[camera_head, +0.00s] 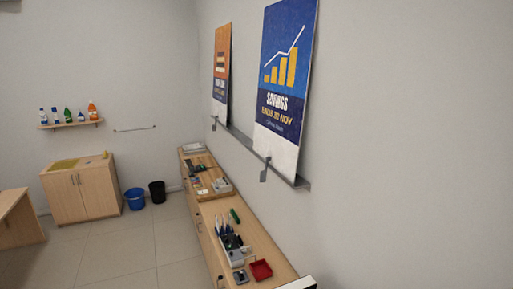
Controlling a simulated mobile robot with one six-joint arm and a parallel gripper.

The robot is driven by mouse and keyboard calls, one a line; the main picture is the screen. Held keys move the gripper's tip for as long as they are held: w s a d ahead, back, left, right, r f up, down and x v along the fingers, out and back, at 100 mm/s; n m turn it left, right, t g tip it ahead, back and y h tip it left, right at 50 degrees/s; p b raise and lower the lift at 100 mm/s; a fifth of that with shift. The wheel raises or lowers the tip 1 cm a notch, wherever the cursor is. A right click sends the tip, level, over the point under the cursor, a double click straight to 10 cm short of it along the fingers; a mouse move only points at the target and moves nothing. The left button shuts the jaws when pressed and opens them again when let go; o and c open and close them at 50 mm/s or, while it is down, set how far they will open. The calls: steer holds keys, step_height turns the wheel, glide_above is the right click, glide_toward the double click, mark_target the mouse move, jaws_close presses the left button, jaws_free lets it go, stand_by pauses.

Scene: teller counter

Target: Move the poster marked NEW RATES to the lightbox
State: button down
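A blue poster (285,70) with a yellow bar chart and a rising white line is headed SAVINGS, with a smaller line that seems to end in 30 NOV. It stands upright on a narrow wall ledge (232,131). A second poster (221,76), orange above and dark blue below, stands on the same ledge farther back; its wording is too small to read surely. I see no poster that reads NEW RATES and nothing I can make out as a lightbox. My gripper is not in view.
Below the ledge, a long wooden counter (264,242) holds a red tray (261,270), pens in a holder and several small items. A cabinet (82,192), blue bin (135,198), black bin (157,191) and bottle shelf (70,124) are at the back. Floor is clear left of the counter.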

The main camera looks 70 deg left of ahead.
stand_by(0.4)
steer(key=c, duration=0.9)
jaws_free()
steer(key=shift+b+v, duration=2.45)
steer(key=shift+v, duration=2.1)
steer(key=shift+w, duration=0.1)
